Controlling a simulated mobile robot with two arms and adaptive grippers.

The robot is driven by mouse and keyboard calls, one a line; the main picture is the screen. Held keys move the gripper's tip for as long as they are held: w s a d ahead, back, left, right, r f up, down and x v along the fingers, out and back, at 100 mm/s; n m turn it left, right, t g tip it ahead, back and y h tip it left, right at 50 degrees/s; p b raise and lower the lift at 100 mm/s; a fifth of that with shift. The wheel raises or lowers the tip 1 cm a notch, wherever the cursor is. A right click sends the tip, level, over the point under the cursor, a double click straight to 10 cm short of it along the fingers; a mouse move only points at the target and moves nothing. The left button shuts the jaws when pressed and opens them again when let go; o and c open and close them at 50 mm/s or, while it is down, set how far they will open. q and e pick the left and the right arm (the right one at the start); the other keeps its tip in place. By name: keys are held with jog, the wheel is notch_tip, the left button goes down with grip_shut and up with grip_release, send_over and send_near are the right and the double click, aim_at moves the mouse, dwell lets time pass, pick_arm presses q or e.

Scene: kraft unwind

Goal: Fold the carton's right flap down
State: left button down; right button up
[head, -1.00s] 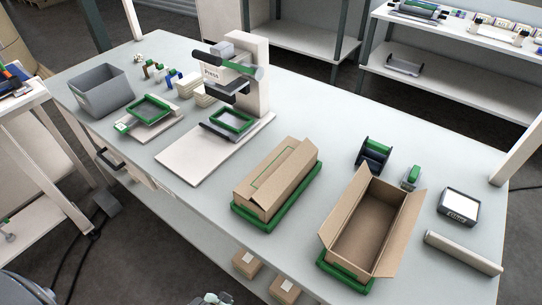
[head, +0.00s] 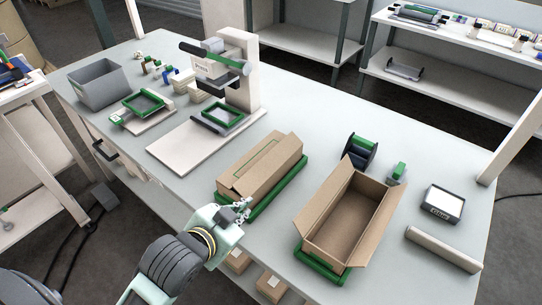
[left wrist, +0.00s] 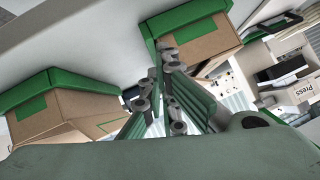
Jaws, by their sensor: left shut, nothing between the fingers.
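The open brown carton (head: 345,215) stands in a green tray (head: 318,268) on the table, at right of centre in the head view. Its right flap (head: 385,230) and left flap (head: 317,205) stand up and lean outward; its inside looks empty. A closed brown carton (head: 262,165) sits in another green tray (head: 270,197) to its left. My left gripper (head: 243,205) is shut and empty by the closed carton's near end, apart from the open carton. In the left wrist view its fingers (left wrist: 165,55) show between two cartons in green trays. My right gripper is out of view.
A tape dispenser (head: 358,152), a small green-topped tool (head: 396,173), a labelled box (head: 443,203) and a long roll (head: 443,249) lie beyond and right of the open carton. A press (head: 235,80) and a grey bin (head: 98,83) stand at the back left.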

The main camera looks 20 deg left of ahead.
pick_arm(q)
jog(key=w+d+r+m+t+h, duration=0.25)
jog(key=w+r+t, duration=0.2)
jog(key=r, duration=0.55)
jog(key=p, duration=0.2)
send_over(269, 169)
jog(key=d, duration=0.1)
jog(key=shift+m+y, duration=0.35)
notch_tip(269, 169, down, 4)
jog(key=shift+s+f, duration=0.1)
jog(key=shift+s, duration=0.05)
jog(key=shift+a+f, duration=0.25)
jog(key=shift+f, duration=0.05)
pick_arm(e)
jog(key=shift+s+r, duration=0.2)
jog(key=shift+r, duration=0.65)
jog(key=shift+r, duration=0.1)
pick_arm(q)
jog(key=shift+a, duration=0.15)
jog(key=shift+g+p, duration=0.25)
jog(key=shift+p, duration=0.1)
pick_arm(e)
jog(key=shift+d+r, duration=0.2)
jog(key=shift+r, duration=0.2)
pick_arm(q)
jog(key=shift+a+n, duration=0.15)
jog(key=shift+n, duration=0.35)
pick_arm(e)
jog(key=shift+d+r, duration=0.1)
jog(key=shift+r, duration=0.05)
